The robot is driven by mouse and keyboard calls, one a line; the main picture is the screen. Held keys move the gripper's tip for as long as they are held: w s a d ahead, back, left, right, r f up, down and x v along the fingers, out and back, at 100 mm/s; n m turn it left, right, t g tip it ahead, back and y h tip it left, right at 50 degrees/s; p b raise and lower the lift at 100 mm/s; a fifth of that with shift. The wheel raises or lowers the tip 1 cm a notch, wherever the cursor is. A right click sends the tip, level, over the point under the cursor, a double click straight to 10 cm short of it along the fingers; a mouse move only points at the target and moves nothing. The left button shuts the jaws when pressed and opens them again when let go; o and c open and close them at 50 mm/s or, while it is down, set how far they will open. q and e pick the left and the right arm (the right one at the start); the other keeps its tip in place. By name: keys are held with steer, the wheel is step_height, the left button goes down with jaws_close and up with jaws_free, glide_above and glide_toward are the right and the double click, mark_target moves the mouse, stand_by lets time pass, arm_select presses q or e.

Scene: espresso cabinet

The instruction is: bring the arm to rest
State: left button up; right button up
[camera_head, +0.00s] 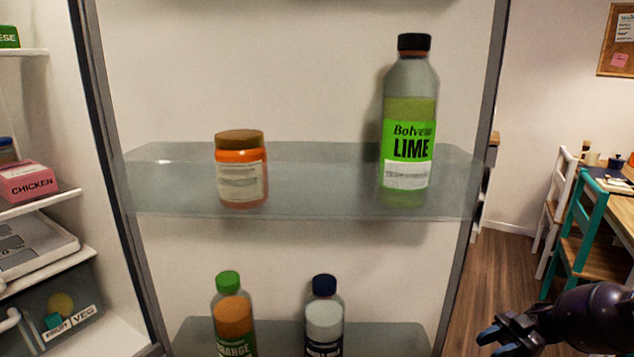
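My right gripper (497,342) is dark with blue fingertips and comes in at the bottom right corner. Its two fingertips show apart with nothing between them. It is in front of the wooden floor, to the right of the cabinet's frame, and touches nothing that I can see. The lower edge of the picture cuts off part of it. My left gripper is not in view.
A glass shelf (310,190) holds an orange jar (241,170) and a lime bottle (409,120). Below stand an orange bottle (233,317) and a white bottle (324,320). A chicken box (25,183) is on the left. A teal chair (580,235) stands right.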

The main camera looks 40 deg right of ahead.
steer(key=a+f+m+t+h+p, duration=0.25)
steer(key=a+f+t+h, duration=0.2)
steer(key=a, duration=0.55)
steer(key=a+f+m+t+h+p, duration=0.1)
steer(key=a+f+m+t+h, duration=0.25)
steer(key=a+f, duration=0.45)
arm_select(q)
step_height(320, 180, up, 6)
steer(key=p, duration=0.4)
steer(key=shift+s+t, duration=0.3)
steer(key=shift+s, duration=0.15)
arm_select(e)
steer(key=s+a+r+m+g+h, duration=0.1)
steer(key=a+r+m+h, duration=0.2)
steer(key=a, duration=0.4)
steer(key=s+a+r+m+g+h, duration=0.2)
steer(key=a+m+h, duration=0.2)
steer(key=a+h, duration=0.2)
steer(key=shift+a+r+g, duration=0.3)
steer(key=shift+a+r, duration=0.1)
steer(key=shift+a, duration=0.35)
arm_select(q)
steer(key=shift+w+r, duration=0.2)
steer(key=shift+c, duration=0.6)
